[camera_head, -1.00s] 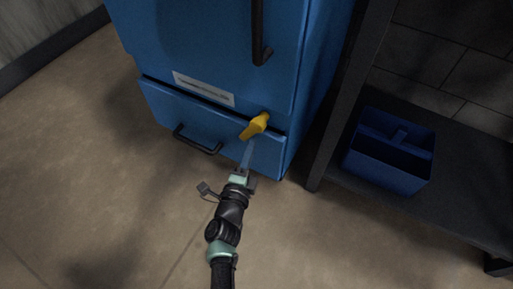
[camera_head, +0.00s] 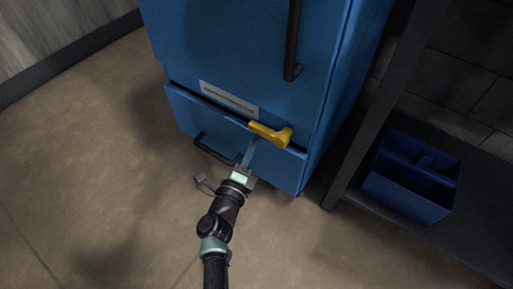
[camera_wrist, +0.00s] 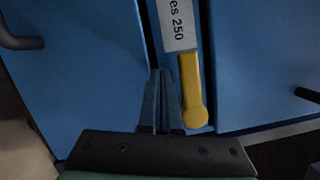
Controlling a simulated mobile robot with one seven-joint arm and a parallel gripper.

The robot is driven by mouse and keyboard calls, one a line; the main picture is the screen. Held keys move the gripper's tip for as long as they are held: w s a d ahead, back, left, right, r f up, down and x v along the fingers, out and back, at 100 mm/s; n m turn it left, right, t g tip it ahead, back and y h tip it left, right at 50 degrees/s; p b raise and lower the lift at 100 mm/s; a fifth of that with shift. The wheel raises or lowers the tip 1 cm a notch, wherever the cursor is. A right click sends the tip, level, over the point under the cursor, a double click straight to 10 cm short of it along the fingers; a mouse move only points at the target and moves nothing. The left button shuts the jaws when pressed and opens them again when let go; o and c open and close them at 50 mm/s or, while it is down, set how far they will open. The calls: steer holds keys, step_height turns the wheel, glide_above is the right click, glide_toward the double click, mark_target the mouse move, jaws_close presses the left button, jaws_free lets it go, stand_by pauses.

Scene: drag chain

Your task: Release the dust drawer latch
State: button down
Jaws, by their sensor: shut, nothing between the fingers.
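The yellow latch (camera_head: 270,134) sits at the upper right of the blue dust drawer (camera_head: 220,130). Its round end is at the right and its lever points left along the drawer's top edge, beside the label. In the wrist view the latch (camera_wrist: 191,90) lies just right of my fingers. My gripper (camera_head: 254,141) is shut and empty, its tips close below the lever; I cannot tell if they touch it. The fingers also show in the wrist view (camera_wrist: 160,75). The drawer looks closed, with a dark seam above it.
A black drawer handle (camera_head: 214,150) is left of my gripper. The blue cabinet door above has a long black handle (camera_head: 293,45) and a white label (camera_head: 229,99). A dark shelf with a blue caddy (camera_head: 412,178) stands right. The floor in front is clear.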

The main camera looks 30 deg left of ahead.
steer(key=shift+a+r+m, duration=0.25)
steer(key=shift+r+m, duration=0.25)
steer(key=shift+m, duration=0.2)
steer(key=shift+b, duration=0.3)
step_height(320, 180, down, 5)
steer(key=b, duration=0.5)
steer(key=a+p+v, duration=0.2)
steer(key=p+v, duration=0.2)
steer(key=v, duration=0.5)
steer(key=shift+s+f+p, duration=0.3)
steer(key=shift+s+f, duration=0.05)
steer(key=shift+s, duration=0.1)
steer(key=shift+s+a, duration=0.1)
